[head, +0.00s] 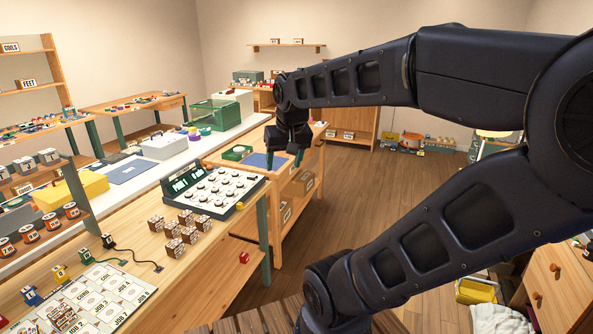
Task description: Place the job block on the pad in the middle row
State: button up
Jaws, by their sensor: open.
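My gripper (284,157) hangs open and empty at the end of my arm, in front of the far side table. A white sheet (112,291) with printed cells lies at the lower left; some cells read JOB with a number. More brown lettered blocks (182,228) stand in a cluster on the wooden bench. Their lettering is too small to read, so I cannot tell which one is the job block. I cannot tell which pad is in the middle row.
A dark green console (213,188) with several dials stands behind the block cluster. Small colored blocks and black cords (135,255) lie beside the sheet. A red block (244,257) shows by the bench's right side. Wooden floor (375,190) is open to the right.

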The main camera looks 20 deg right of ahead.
jog(key=shift+n, duration=0.3)
jog(key=s, duration=0.1)
jog(key=s+d+f, duration=0.1)
jog(key=s+d, duration=0.1)
jog(key=shift+s+f, duration=0.3)
jog(key=shift+s, duration=0.05)
